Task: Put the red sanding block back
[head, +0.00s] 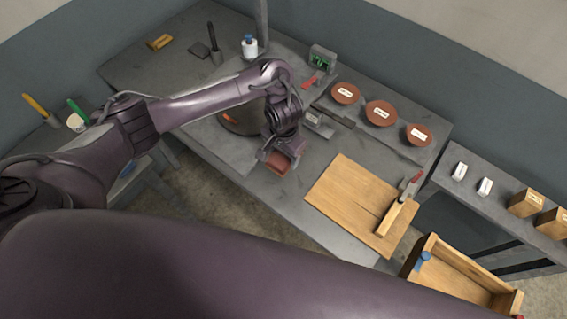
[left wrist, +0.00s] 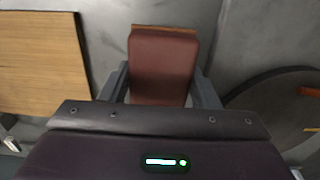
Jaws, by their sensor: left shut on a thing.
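The red sanding block (head: 278,164) is between the fingers of my left gripper (head: 282,157), at the front part of the grey table. In the left wrist view the block (left wrist: 162,68) shows a dark red top with a brown edge at its far end. My left gripper (left wrist: 160,92) is shut on it, with one finger along each side. I cannot tell whether the block touches the table or is just above it. My right gripper is not in view.
A wooden board (head: 345,200) with a wooden piece and red-handled tool lies right of the block. A round dark turntable (head: 240,120) is behind my left arm. Labelled brown discs (head: 381,113) stand at the back. An open wooden drawer (head: 440,262) is at front right.

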